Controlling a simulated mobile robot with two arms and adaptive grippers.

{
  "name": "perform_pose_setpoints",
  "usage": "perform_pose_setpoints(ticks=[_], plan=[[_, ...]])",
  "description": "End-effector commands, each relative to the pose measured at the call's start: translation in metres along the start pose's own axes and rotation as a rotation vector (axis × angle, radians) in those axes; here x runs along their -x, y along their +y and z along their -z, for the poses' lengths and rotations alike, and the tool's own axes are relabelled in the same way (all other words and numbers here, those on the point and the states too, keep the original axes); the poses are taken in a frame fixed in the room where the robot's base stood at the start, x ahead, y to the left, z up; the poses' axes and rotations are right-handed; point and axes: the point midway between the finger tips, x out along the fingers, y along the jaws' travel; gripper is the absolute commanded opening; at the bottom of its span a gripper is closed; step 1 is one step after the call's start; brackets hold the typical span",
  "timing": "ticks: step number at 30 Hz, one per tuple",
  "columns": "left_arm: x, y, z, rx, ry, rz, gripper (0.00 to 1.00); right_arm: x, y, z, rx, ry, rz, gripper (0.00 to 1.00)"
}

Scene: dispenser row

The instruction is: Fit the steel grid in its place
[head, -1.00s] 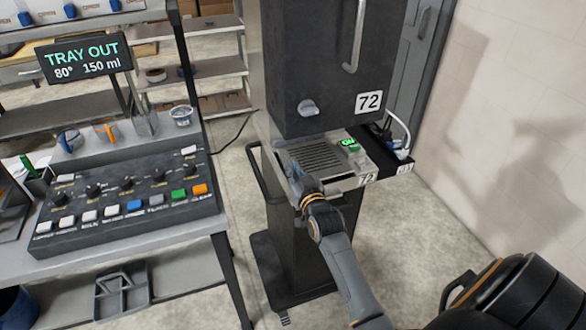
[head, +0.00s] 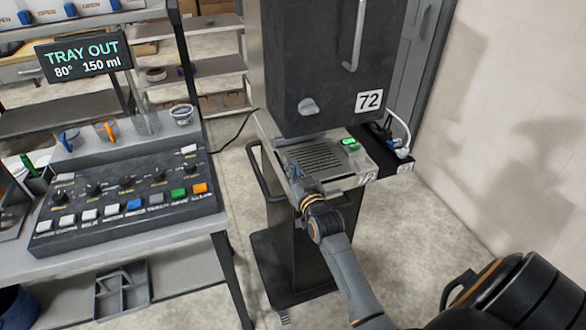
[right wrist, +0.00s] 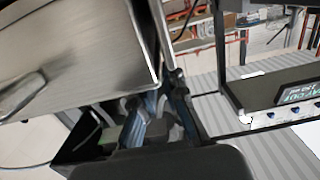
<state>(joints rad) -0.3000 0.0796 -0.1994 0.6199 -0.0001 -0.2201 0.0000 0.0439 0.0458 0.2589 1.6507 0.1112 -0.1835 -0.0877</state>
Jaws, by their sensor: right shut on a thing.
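The steel grid (head: 322,157) is a slotted metal plate. It lies at the drip tray of the dark dispenser marked 72 (head: 325,70), below its body. I cannot tell whether it is flush or slightly raised. My right gripper (head: 296,178) is at the grid's near left edge and is shut on it; the fingertips are small and partly hidden by the wrist. In the right wrist view the fingers are dark and blurred, and the grid cannot be made out with certainty. My left gripper is not in view.
A lit green switch (head: 350,143) sits right of the grid. A black side shelf (head: 392,163) holds cables. A control panel (head: 125,205) with knobs and coloured buttons stands on the table at left. The sign (head: 83,57) reads TRAY OUT. Floor is clear in front.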

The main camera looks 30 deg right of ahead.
Motion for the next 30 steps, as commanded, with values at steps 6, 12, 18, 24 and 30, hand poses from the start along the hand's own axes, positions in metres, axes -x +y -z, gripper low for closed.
perform_pose_setpoints(ticks=[6,12,18,24,30], plan=[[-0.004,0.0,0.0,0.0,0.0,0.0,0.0,0.0,0.0,-0.006,0.001,0.002,0.0,0.0],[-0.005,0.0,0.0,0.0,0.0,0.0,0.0,-0.001,0.0,-0.007,0.001,0.002,0.0,0.27],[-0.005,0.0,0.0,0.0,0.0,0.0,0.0,-0.001,0.0,-0.007,0.001,0.001,0.0,0.37],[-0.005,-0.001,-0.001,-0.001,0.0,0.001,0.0,0.002,0.0,-0.009,0.0,-0.002,0.0,0.37],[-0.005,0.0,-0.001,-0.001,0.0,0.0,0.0,0.029,0.0,-0.009,0.001,-0.003,0.0,0.37]])
